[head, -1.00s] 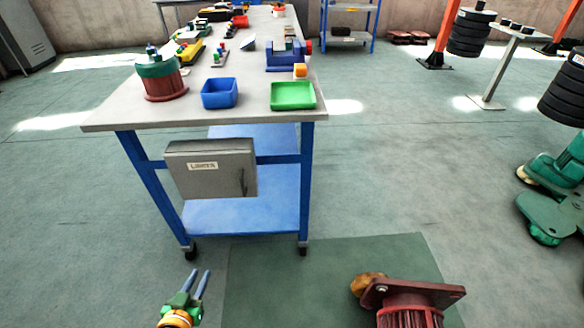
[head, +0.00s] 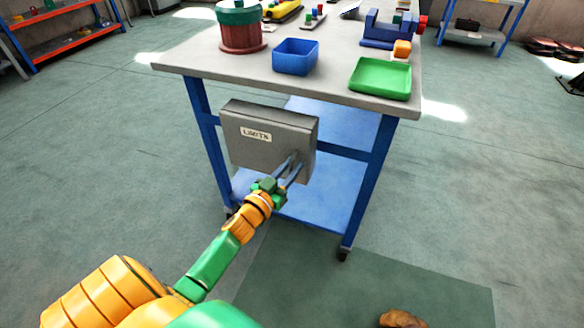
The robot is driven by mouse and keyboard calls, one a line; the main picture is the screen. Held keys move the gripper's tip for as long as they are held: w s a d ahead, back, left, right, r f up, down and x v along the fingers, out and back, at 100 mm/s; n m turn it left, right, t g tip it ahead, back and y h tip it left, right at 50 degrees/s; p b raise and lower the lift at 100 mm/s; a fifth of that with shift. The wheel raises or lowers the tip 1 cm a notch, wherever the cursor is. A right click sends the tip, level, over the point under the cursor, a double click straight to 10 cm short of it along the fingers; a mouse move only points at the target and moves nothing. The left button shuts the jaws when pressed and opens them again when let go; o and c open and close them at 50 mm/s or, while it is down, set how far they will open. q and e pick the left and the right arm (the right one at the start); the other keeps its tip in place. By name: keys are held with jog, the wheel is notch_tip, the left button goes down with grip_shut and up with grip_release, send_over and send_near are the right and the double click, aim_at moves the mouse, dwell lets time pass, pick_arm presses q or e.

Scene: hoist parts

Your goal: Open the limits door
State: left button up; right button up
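The limits door is the front of a grey box (head: 262,142) fixed to the near end of the workbench, with a white label reading LIMITS (head: 256,134). The door looks shut. My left gripper (head: 292,168) is at the lower right of the door, its two fingers apart and pointing at the handle area. The handle is mostly hidden behind the fingers, and I cannot tell whether they touch it. My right gripper is not in view.
The workbench top (head: 330,70) holds a blue bin (head: 296,57), a green tray (head: 380,78), a red and green drum (head: 241,28) and a blue vise (head: 390,30). Blue legs (head: 367,185) and a lower shelf (head: 318,200) stand around the box.

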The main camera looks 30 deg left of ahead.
pick_arm(q)
grip_shut()
jog(key=shift+s, duration=0.1)
dwell(1.2)
